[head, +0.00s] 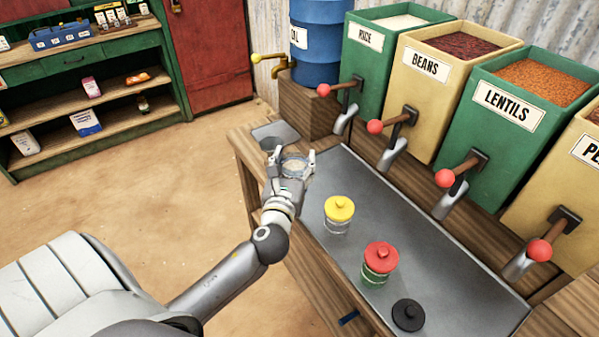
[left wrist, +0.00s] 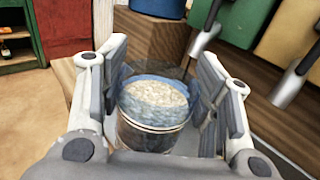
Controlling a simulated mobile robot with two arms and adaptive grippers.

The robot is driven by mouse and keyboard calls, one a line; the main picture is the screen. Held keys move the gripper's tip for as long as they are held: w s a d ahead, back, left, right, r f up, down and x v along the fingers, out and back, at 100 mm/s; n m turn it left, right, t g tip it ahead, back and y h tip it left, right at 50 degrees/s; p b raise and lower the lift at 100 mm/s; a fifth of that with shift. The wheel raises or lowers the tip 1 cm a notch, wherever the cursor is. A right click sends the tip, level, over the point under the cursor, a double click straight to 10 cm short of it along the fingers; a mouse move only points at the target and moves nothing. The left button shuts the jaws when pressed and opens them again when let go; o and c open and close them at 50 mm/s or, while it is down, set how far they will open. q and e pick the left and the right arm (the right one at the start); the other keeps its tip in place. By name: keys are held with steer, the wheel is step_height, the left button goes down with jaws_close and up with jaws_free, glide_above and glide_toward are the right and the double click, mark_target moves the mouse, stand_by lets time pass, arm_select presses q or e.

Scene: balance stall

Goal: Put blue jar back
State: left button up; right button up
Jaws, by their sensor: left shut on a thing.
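The blue jar (left wrist: 155,110) is a clear open jar with a bluish band and pale grains inside. My left gripper (head: 290,165) is shut on it, with a finger on each side, near the far left end of the metal counter. In the head view the fingers hide much of the jar (head: 294,166). It looks roughly upright in the left wrist view, between the fingertips (left wrist: 157,85). I cannot tell whether its base touches the counter. My right gripper is not in view.
A yellow-lidded jar (head: 338,215) and a red-lidded jar (head: 379,263) stand on the counter (head: 455,290). A black lid (head: 408,315) lies nearby. Dispensers with red-knobbed levers line the back, rice (head: 369,75) nearest the blue oil drum (head: 317,45). Shelves (head: 75,100) stand far left.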

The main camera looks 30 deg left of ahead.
arm_select(q)
steer(key=w, duration=0.1)
steer(key=w+a+f, duration=0.1)
steer(key=w, duration=0.1)
steer(key=shift+w+a+f, duration=0.25)
steer(key=shift+w, duration=0.05)
steer(key=shift+w+a+f+b, duration=0.35)
steer(key=shift+w+f+b, duration=0.35)
steer(key=shift+f, duration=0.85)
steer(key=shift+w+a+f+b, duration=0.4)
steer(key=shift+w+f, duration=0.6)
steer(key=shift+f, duration=0.6)
steer(key=shift+w+a+f+b, duration=0.3)
steer(key=shift+w+f+b, duration=0.45)
steer(key=shift+f, duration=0.8)
steer(key=shift+w, duration=0.1)
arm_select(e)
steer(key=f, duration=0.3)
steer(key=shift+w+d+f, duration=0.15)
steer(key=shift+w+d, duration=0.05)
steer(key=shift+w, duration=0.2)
arm_select(q)
steer(key=shift+f, duration=0.1)
steer(key=o, duration=1.4)
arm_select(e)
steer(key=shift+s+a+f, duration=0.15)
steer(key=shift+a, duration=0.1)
